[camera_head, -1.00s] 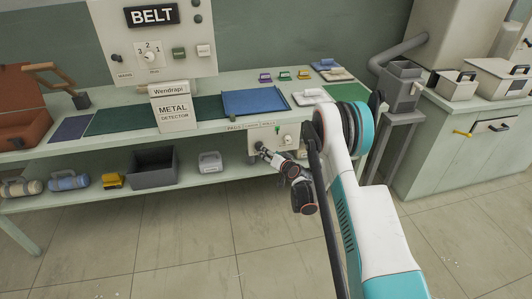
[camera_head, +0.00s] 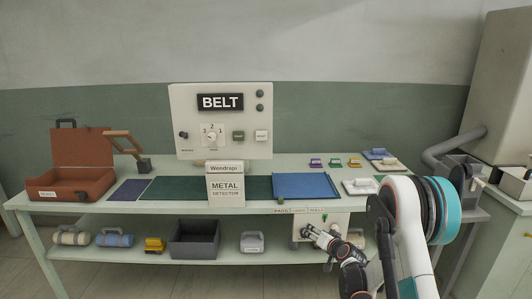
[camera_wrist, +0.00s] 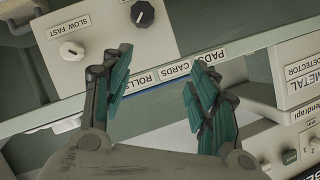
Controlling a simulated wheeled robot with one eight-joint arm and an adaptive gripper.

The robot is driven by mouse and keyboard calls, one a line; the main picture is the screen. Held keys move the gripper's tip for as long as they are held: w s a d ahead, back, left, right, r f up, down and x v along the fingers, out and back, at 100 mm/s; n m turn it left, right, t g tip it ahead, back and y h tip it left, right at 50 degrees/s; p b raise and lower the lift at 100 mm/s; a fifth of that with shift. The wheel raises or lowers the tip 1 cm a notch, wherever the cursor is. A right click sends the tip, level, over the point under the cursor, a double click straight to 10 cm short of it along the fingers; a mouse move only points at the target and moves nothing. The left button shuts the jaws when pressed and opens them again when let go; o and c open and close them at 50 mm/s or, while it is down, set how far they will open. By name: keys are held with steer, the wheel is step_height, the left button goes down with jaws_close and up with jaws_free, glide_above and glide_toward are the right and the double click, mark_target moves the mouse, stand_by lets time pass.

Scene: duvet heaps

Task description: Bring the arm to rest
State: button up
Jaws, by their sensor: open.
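My gripper (camera_head: 312,232) is in front of the white control box under the front edge of the bench in the head view. In the wrist view its two teal-padded fingers (camera_wrist: 160,62) are spread apart with nothing between them. My arm is bent, with its elbow at the right of the head view and its forearm reaching left and down. The white box (camera_head: 331,220) carries knobs, one labelled SLOW FAST (camera_wrist: 72,50) in the wrist view. The gripper partly hides this box in the head view.
The bench (camera_head: 95,208) holds a brown case (camera_head: 70,178), a metal detector box (camera_head: 226,187), a blue tray (camera_head: 305,186) and several small coloured blocks. The BELT panel (camera_head: 220,138) stands behind. A grey bin (camera_head: 195,240) is on the lower shelf. A pipe and cabinet stand at right.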

steer(key=s+a+r+n+g, duration=0.1)
steer(key=s+a+r+g, duration=0.1)
steer(key=s+r, duration=0.85)
steer(key=s+a+r+n+g, duration=0.1)
steer(key=s+a+r, duration=0.1)
steer(key=s+r, duration=0.85)
steer(key=s+d+r+n+g+h, duration=0.1)
steer(key=s, duration=1.3)
steer(key=s+d+r+g+h, duration=0.1)
steer(key=s+r+g+h, duration=0.1)
steer(key=s, duration=1.2)
steer(key=shift+n, duration=0.4)
steer(key=shift+d+r, duration=0.1)
